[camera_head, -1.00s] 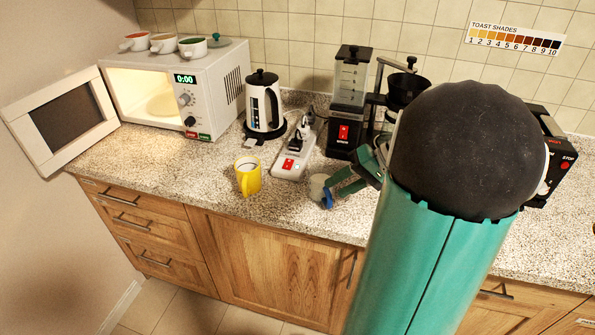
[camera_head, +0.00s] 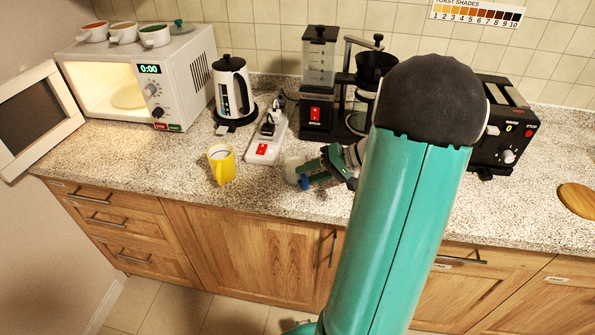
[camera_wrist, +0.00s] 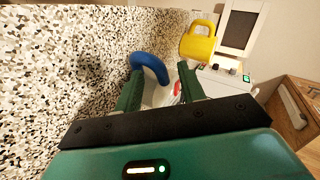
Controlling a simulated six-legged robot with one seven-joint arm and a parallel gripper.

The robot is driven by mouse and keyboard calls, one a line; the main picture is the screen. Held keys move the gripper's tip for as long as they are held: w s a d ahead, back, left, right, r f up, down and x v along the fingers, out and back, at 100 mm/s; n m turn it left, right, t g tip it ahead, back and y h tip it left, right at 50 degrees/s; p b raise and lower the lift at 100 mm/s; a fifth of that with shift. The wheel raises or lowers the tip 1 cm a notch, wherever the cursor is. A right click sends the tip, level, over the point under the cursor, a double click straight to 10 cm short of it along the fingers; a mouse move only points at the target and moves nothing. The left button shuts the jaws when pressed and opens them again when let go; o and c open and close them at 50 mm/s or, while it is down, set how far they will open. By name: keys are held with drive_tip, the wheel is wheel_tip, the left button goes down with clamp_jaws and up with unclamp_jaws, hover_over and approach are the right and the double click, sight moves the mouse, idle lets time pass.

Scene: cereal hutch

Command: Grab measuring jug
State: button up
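The measuring jug (camera_head: 293,168) is a small pale, clear vessel with a blue handle, standing near the front of the counter right of the yellow mug. My gripper (camera_head: 308,174) is at its right side, and my green fingers partly hide it. In the wrist view the jug's blue handle (camera_wrist: 150,66) shows between my two green fingers (camera_wrist: 160,70), close to the left one. The fingers are spread apart. I cannot tell whether either touches the handle. The pale jug body is mostly hidden there.
A yellow mug (camera_head: 222,164) and a white power strip (camera_head: 265,148) stand left of the jug. Behind are a kettle (camera_head: 233,92), a grinder (camera_head: 318,88) and a coffee maker (camera_head: 373,70). A toaster (camera_head: 505,132) is at right. An open microwave (camera_head: 196,80) is at left.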

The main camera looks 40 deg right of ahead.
drive_tip(key=x, duration=0.4)
drive_tip(key=shift+a, duration=0.1)
clamp_jaws()
drive_tip(key=shift+r, duration=0.25)
